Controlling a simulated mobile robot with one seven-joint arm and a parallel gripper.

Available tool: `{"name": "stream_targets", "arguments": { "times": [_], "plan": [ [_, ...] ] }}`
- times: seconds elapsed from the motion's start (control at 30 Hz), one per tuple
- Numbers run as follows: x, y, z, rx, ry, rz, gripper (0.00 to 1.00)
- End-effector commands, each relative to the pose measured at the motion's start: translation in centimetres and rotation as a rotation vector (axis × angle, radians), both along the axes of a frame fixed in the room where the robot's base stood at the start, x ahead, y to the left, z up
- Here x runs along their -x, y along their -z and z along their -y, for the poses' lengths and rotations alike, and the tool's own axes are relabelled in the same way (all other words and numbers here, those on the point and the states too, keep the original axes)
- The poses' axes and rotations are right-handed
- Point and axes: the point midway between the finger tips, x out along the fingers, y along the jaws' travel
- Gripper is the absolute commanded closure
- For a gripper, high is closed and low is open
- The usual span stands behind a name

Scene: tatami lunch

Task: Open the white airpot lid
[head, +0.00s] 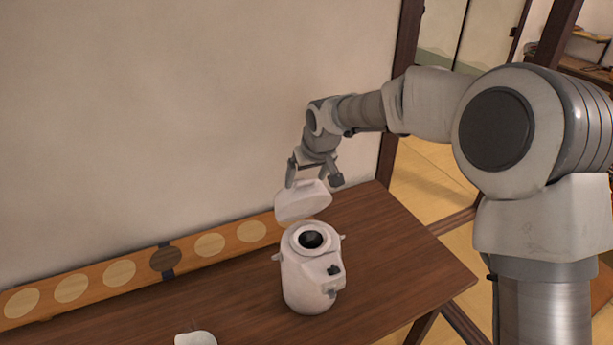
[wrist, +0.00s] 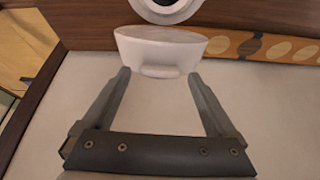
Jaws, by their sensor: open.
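The white airpot (head: 312,275) stands upright on the brown wooden table, with its dark round mouth uncovered. Its white lid (head: 303,201) stands raised at the back of the body, tilted up. In the wrist view the lid (wrist: 162,50) shows just past my fingertips, with part of the airpot rim (wrist: 165,10) at the top edge. My gripper (head: 313,182) is behind and above the lid. In the wrist view my gripper (wrist: 158,75) is open, its two fingers spread to either side of the lid's lower part. I cannot tell whether they touch it.
The wooden table (head: 400,270) has bare room to the right of the airpot. A wooden board with pale discs (head: 115,273) runs along the wall at the left. A white object (head: 195,338) is partly cut off at the bottom edge. The plain wall is close behind.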

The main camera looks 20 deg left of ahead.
Motion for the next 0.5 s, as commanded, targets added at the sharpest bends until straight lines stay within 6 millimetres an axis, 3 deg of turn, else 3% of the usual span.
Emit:
{"name": "stream_targets", "arguments": {
  "times": [0.27, 0.5],
  "plan": [
    [0.4, -1.0, 0.4, 0.001, 0.0, 0.001, 0.07],
    [1.8, -5.3, 2.0, 0.0, 0.001, 0.003, 0.07]
  ]
}}
